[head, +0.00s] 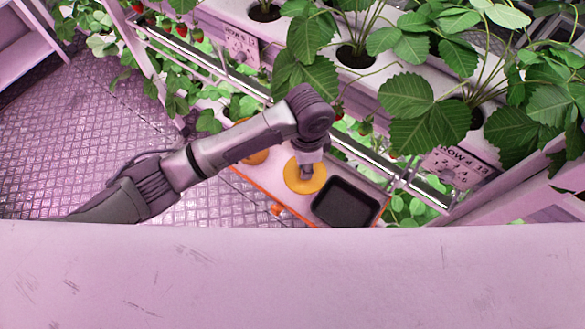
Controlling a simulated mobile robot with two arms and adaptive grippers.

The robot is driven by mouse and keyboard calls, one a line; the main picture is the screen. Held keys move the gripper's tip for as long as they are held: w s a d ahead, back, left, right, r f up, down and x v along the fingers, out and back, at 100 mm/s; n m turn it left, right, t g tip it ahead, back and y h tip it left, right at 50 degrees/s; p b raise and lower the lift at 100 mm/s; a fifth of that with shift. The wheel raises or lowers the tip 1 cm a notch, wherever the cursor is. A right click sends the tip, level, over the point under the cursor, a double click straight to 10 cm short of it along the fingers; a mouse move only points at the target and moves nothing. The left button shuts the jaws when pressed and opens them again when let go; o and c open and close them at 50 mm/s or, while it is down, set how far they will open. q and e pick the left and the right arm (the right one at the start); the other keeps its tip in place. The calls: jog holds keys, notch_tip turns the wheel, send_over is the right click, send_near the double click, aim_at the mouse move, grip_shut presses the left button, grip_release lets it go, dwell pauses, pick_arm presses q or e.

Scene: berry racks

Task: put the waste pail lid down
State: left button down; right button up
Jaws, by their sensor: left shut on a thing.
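The waste pail lid (292,181) is a round yellow disc right under my left gripper (306,174). My left gripper points down and is shut on the middle of the lid; the fingertips are small and partly hidden. I cannot tell whether the lid touches the pale surface below it or hangs just above. An orange-yellow round thing (257,157), perhaps the pail, is mostly hidden behind my left arm, to the left of the lid. My right gripper is not in view.
A black tray (345,203) lies just right of the lid on a pale cart top with an orange edge (262,191). Strawberry plants in white racks (385,75) crowd the upper right, with leaves near the arm. Patterned floor (90,140) is clear at left.

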aim_at(293, 167)
pick_arm(q)
jog(key=a+f, duration=0.1)
jog(key=w+a, duration=0.1)
jog(key=shift+w+a+f, duration=0.1)
jog(key=shift+a+f, duration=0.25)
jog(key=shift+f, duration=0.05)
jog(key=shift+f+p, duration=0.35)
jog(key=shift+f, duration=1.7)
jog(key=c, duration=1)
grip_release()
jog(key=r, duration=1.2)
jog(key=shift+w, duration=0.25)
jog(key=shift+s, duration=0.1)
